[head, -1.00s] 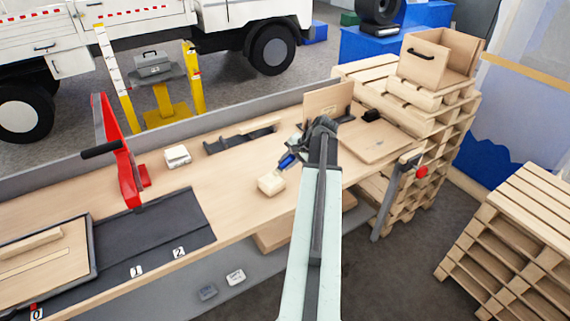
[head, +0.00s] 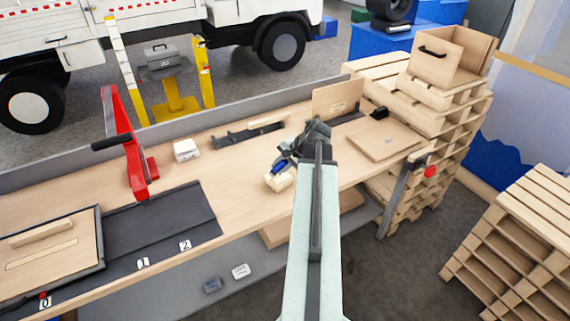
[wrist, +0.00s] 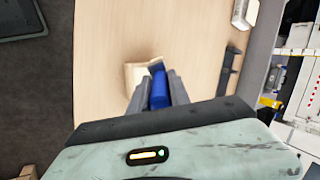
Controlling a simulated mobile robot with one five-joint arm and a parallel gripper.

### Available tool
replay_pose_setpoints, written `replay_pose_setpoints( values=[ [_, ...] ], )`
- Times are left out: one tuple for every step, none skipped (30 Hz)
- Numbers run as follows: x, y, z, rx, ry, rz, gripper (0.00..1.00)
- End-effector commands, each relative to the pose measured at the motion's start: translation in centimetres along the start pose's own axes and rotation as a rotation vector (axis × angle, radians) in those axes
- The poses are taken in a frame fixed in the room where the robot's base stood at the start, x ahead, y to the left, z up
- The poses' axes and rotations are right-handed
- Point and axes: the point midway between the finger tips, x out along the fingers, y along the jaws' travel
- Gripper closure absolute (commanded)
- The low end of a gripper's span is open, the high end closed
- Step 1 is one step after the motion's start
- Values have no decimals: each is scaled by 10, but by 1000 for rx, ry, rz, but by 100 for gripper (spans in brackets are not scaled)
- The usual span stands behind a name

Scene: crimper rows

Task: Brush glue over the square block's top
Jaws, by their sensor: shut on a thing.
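The square block (head: 279,182) is pale wood and lies on the workbench close to its front edge. My gripper (head: 283,160) is above the bench, just behind and over the block, shut on a brush with a blue handle (head: 279,168). In the wrist view the blue brush handle (wrist: 158,88) stands between the two dark fingers. The pale block (wrist: 135,74) shows just beyond and to the left of it. The bristles are hard to make out, and I cannot tell whether they touch the block's top. No glue is visible on the block.
On the bench, a red lever press (head: 127,150) and a small white box (head: 186,150) stand to the left, a dark rack (head: 235,135) behind. A wooden board (head: 378,139) lies to the right, with a clamp (head: 405,185) at the bench end.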

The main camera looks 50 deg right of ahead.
Motion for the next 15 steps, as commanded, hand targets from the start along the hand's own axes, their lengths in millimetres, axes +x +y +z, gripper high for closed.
replay_pose_setpoints(
  values=[
    [1,0,5,-1,0,0,100],
    [1,-1,6,-1,0,0,100],
    [1,-1,7,0,0,0,100],
    [1,-1,7,0,0,0,100],
    [1,-1,6,0,0,0,100],
    [1,-1,6,0,0,0,100],
    [1,-1,6,0,0,0,100],
    [1,-1,6,0,0,0,100],
    [1,-1,6,0,0,0,100],
    [1,-2,6,0,0,0,100],
    [0,-2,6,0,0,0,100],
    [-2,-3,6,0,0,0,100],
    [-4,-5,6,0,0,0,100],
    [-7,-7,6,0,0,0,100],
    [-11,-9,6,0,0,0,100]
  ],
)
